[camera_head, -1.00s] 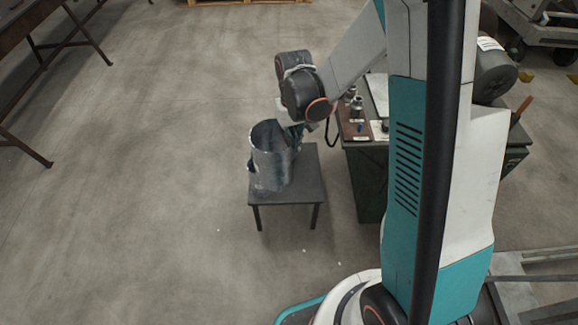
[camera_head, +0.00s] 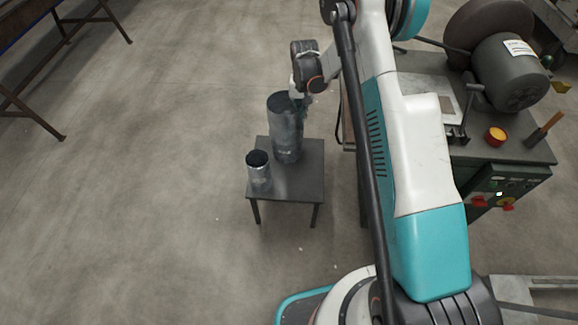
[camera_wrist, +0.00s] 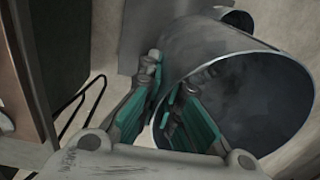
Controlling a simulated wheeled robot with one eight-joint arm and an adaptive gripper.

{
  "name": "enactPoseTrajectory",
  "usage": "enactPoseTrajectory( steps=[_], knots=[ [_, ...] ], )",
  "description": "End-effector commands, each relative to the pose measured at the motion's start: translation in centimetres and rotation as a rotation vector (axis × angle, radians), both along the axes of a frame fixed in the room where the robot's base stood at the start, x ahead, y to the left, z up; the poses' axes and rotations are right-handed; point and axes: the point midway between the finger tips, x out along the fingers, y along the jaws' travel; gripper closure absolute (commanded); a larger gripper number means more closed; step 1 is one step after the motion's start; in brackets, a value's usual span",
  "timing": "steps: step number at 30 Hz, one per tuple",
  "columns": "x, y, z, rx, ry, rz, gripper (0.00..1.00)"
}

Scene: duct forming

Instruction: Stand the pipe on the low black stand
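The large grey metal pipe (camera_head: 285,130) is upright over the back middle of the low black stand (camera_head: 300,184). I cannot tell whether its base touches the top. My gripper (camera_head: 299,103) is at its upper right rim. In the wrist view the pipe's open mouth (camera_wrist: 262,95) faces the camera. The fingers of my gripper (camera_wrist: 164,82) straddle the pipe wall, one inside and one outside, with their tips close together on it. A smaller, shorter pipe (camera_head: 260,173) stands upright at the stand's left front, and part of it shows behind the large pipe in the wrist view (camera_wrist: 238,18).
Brown trestle legs (camera_head: 40,122) are at the far left. The floor left of the stand is clear.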

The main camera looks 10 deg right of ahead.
Motion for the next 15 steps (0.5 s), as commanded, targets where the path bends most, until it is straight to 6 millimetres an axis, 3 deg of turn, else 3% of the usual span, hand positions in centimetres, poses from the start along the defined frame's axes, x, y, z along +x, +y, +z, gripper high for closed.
enactPoseTrajectory(
  steps=[15],
  knots=[
    [0.1, 0.0, -11.5, 0.0, 0.0, -0.002, 1.0]
  ],
)
